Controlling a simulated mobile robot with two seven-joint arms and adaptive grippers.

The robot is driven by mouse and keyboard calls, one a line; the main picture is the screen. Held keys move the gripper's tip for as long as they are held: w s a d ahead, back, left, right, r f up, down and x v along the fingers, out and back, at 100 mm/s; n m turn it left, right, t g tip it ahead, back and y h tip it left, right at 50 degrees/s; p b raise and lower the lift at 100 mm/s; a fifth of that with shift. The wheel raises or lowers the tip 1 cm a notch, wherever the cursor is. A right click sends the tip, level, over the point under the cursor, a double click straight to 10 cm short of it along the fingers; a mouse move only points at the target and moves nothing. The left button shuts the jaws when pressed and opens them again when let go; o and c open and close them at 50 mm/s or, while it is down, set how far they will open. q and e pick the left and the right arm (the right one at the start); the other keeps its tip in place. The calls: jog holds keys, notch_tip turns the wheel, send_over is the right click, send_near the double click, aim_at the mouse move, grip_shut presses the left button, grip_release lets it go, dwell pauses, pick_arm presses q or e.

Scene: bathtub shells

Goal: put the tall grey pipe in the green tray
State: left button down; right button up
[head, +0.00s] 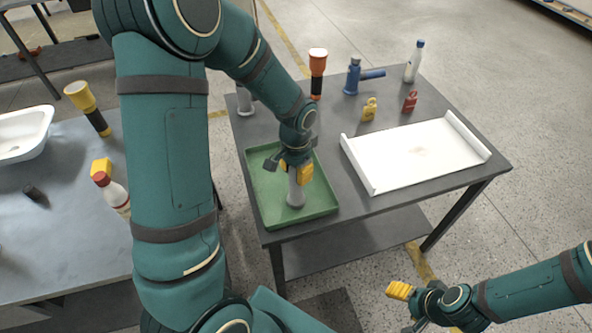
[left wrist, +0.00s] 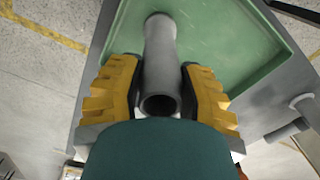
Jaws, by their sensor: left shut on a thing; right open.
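The tall grey pipe (head: 296,192) stands about upright over the green tray (head: 264,199); I cannot tell whether its lower end touches the tray floor. My left gripper (head: 296,174) is shut on the pipe near its upper end. In the left wrist view the grey pipe (left wrist: 160,62) lies between the yellow fingers of my left gripper (left wrist: 160,95), with the green tray (left wrist: 235,35) behind it. My right gripper (head: 408,306) is open and empty at the lower right, away from the table.
A white tray (head: 375,178) lies right of the green tray. Behind stand an orange flashlight (head: 317,70), a blue pipe piece (head: 353,77), a bottle (head: 414,62), and yellow (head: 369,110) and red (head: 410,102) padlocks. Another grey pipe (head: 244,101) is at the back left. A second table (head: 75,222) is left.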

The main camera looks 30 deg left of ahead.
pick_arm(q)
jog(key=shift+f, duration=0.15)
jog(key=c, duration=0.6)
grip_release()
notch_tip(320, 180, up, 12)
jog(key=p, duration=0.2)
